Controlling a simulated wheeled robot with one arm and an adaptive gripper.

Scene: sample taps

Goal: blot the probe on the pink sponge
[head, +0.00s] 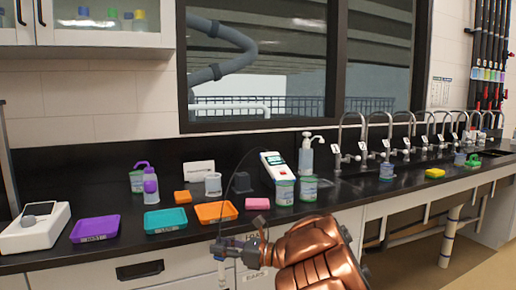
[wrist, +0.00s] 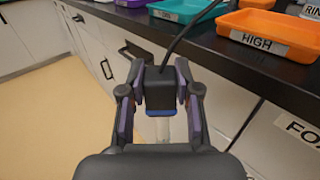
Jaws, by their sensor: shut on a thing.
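The pink sponge (head: 257,204) lies flat on the black counter, right of the orange tray, in the head view. It is not visible in the wrist view. My gripper (head: 229,246) is in front of the counter's front edge, below and left of the sponge and apart from it. In the wrist view my gripper (wrist: 160,92) is shut on the probe (wrist: 159,88), a dark block with a blue band and a clear tip pointing down. A black cable (wrist: 178,40) runs up from the probe. Its tip touches nothing that I can see.
The orange tray (head: 216,220), teal tray (head: 165,229) and purple tray (head: 95,239) line the counter front. The meter (head: 272,161), labelled jars (head: 308,190) and a pump bottle (head: 306,157) stand behind the sponge. Drawers and the counter edge are close to my gripper.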

